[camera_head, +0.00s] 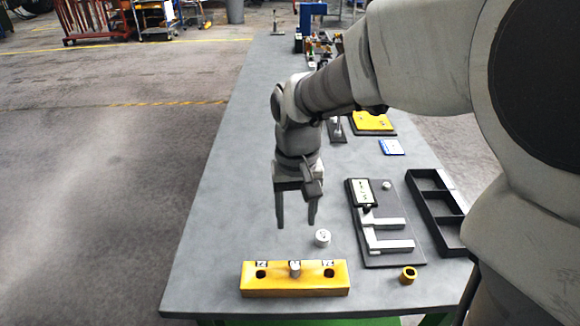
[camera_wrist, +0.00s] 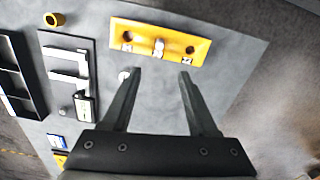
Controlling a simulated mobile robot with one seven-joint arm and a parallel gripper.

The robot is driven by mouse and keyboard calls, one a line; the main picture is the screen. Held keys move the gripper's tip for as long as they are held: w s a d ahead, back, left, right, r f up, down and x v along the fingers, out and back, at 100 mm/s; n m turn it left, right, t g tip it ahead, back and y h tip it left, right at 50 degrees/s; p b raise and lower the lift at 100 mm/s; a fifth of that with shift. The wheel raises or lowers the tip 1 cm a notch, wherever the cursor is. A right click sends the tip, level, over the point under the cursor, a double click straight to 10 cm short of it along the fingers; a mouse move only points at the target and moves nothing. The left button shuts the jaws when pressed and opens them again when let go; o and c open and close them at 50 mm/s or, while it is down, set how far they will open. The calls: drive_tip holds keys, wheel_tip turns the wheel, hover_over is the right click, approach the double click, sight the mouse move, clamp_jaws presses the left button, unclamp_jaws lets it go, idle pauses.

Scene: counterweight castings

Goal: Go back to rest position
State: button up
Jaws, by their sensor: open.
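My gripper (camera_head: 295,224) hangs above the grey table with its two fingers apart and nothing between them. In the wrist view my gripper (camera_wrist: 160,75) also shows open and empty. A yellow block (camera_head: 295,286) lies at the table's near end. It has a dark hole at each side and a silver cylinder (camera_head: 295,268) standing in its middle position. The yellow block (camera_wrist: 185,40) appears beyond the fingertips in the wrist view. A loose silver casting (camera_head: 322,238) stands on the table behind the block, just right of the fingers.
A dark fixture plate with metal arms (camera_head: 390,234), a black compartment tray (camera_head: 440,205) and a yellow ring (camera_head: 408,275) lie on the right. A blue-white card (camera_head: 391,147) and a yellow plate (camera_head: 372,123) lie farther back. The table's left side is clear.

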drive_tip(key=s+d+r+m+t, duration=0.1)
drive_tip(key=s+d+r+t, duration=0.4)
drive_tip(key=s+d+r, duration=0.3)
drive_tip(key=shift+s+d+r+t, duration=0.35)
drive_tip(key=shift+s+d, duration=0.95)
drive_tip(key=shift+s, duration=0.85)
